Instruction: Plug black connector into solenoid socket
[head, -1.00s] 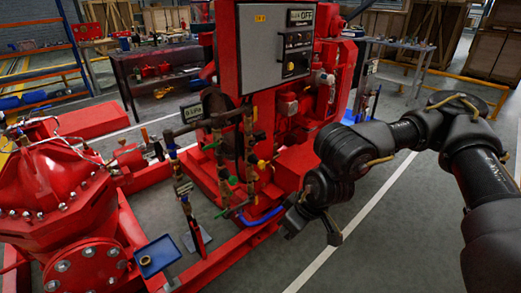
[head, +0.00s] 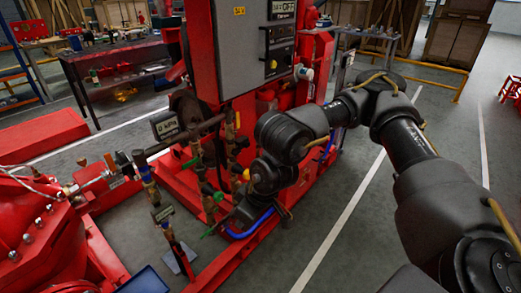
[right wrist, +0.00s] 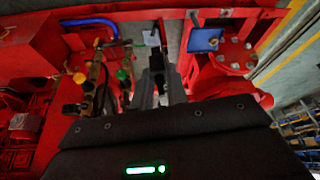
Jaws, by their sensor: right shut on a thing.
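My right gripper (right wrist: 153,92) shows in the right wrist view with its fingers closed around a small dark piece, which appears to be the black connector (right wrist: 157,62). In the head view the right gripper (head: 238,216) is low in front of the red pumpset, just right of the upright pipes and valves; the connector cannot be made out there. A small black block (head: 124,160), possibly the solenoid, sits beside the orange-tipped red fitting at the left. It is apart from my gripper. The socket face cannot be made out. My left gripper is not in view.
Brass pipes with green-handled valves (head: 192,162) stand close left of the gripper. A blue tray (head: 144,281) lies at the front left. A grey control box (head: 250,50) hangs above. The red base frame (head: 217,262) runs below. The floor at right is clear.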

